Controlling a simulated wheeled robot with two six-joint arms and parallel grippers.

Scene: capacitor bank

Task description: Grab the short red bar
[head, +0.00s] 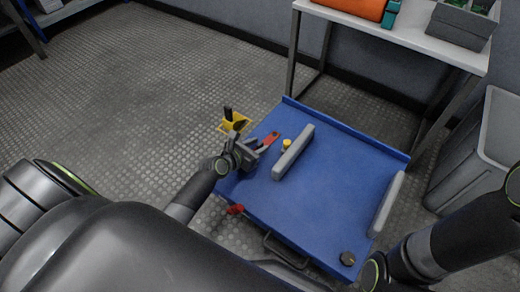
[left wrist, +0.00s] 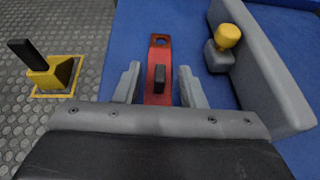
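The short red bar (left wrist: 157,62) lies on the blue cart top, with a hole at its far end and a dark upright grip (left wrist: 159,80) on it. In the head view the bar (head: 272,138) shows just past the left gripper's fingers. My left gripper (left wrist: 157,88) is open, with one finger on each side of the bar and its dark grip; gaps show between the fingers and the grip. The left gripper also shows in the head view (head: 257,147). My right arm comes in at the lower right of the head view; its gripper is not visible.
A grey rail (head: 293,154) with a yellow-topped knob (head: 286,144) beside it stands on the blue cart (head: 320,205). A second grey rail (head: 387,203) and a dark knob (head: 347,259) are further right. A yellow floor piece with a black lever (head: 234,122) stands left of the cart.

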